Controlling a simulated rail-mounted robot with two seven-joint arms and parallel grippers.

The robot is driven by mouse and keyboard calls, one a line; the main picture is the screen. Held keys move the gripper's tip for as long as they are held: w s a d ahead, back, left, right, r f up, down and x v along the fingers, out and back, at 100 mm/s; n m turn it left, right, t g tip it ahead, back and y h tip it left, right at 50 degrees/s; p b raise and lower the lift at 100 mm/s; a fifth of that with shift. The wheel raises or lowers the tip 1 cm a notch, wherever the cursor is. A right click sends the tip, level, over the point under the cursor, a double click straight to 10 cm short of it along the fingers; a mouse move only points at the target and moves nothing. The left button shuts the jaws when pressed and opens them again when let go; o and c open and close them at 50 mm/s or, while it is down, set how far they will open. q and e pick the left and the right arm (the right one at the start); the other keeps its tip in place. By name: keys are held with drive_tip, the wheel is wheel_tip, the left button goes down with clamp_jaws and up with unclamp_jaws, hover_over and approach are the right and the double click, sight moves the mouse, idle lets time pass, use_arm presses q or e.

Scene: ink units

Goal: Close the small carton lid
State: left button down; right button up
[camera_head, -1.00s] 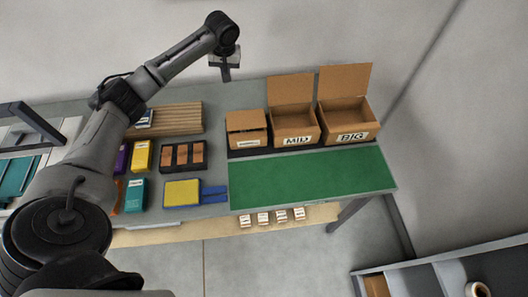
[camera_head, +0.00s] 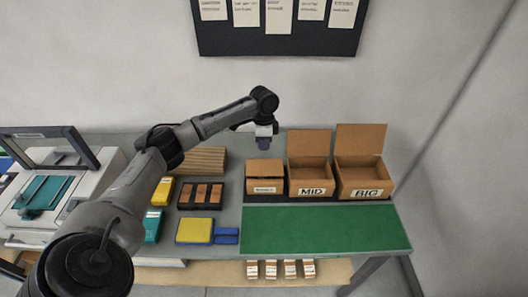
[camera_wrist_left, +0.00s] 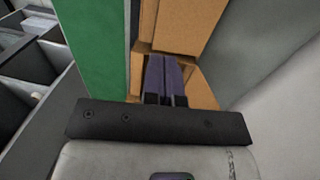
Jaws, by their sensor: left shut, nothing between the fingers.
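The small carton (camera_head: 265,183) stands at the left end of the row of three cartons, with a white label on its front. Its lid (camera_head: 266,167) lies low over the top; I cannot tell whether it is fully flat. My left gripper (camera_head: 263,145) is shut and empty, pointing down just above the small carton's back part. In the left wrist view its two purplish fingers (camera_wrist_left: 163,72) are together over the brown carton (camera_wrist_left: 202,92), partly hiding it. I cannot tell whether they touch the lid. My right gripper is not in view.
The MID carton (camera_head: 310,178) and BIG carton (camera_head: 362,178) stand to the right with their lids upright. A green mat (camera_head: 325,230) lies clear in front. Ink pads, boxes and a dark tray of stamps (camera_head: 201,195) lie to the left. The wall is close behind.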

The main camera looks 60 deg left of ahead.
sight(264, 175)
use_arm(q)
drive_tip(key=f, duration=0.3)
drive_tip(key=d+f, duration=0.1)
drive_tip(key=f, duration=0.6)
drive_tip(key=shift+s+d+f+b, duration=0.1)
drive_tip(key=shift+s+d+b, duration=0.05)
drive_tip(key=shift+s+b, duration=0.25)
drive_tip(key=shift+d+f, duration=0.15)
drive_tip(key=shift+f, duration=0.85)
drive_tip(key=shift+s+d+f+p, duration=0.1)
drive_tip(key=shift+p, duration=0.7)
drive_tip(key=shift+f, duration=0.35)
drive_tip(key=shift+r, duration=0.15)
